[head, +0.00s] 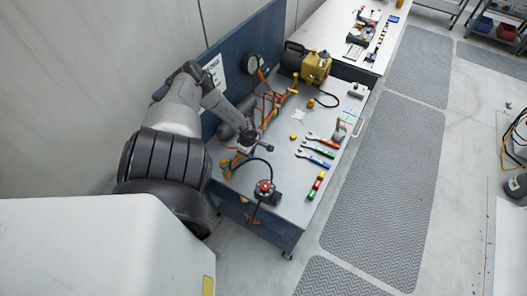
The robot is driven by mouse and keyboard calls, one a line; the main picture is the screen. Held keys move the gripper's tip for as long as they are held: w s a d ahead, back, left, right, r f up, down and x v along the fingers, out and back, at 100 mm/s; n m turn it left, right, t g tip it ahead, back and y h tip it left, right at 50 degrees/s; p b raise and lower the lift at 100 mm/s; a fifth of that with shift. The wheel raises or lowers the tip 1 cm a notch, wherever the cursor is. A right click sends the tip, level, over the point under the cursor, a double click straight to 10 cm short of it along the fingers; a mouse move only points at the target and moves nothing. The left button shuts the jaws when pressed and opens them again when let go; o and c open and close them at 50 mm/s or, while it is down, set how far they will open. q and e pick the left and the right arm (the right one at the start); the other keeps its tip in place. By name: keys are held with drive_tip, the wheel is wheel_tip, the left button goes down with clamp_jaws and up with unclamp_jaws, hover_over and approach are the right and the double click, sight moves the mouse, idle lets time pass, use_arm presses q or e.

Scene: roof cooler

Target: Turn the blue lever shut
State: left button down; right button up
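A bench (290,205) with a grey top stands against a blue back panel (262,38). Orange pipework (268,103) with yellow fittings runs along the panel side of the bench. I cannot make out a blue lever for certain; it is too small or hidden by my arm. My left arm comes in from the left over the pipework. My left gripper (256,144) is low over the near part of the pipes, seen small and dark. Whether its fingers are open or shut does not show. My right gripper is not in view.
A yellow and black pump (316,67) stands at the bench's far end. A red-topped dark device (265,187) stands at the near end. Several coloured wrenches (318,151) and a multicoloured bar (316,184) lie along the right. A round gauge (249,64) is by the panel.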

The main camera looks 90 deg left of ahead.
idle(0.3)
use_arm(q)
drive_tip(key=c, duration=1)
unclamp_jaws()
drive_tip(key=shift+c, duration=0.2)
wheel_tip(320, 180, up, 14)
drive_tip(key=p, duration=0.3)
drive_tip(key=shift+p, duration=0.3)
drive_tip(key=shift+f, duration=0.1)
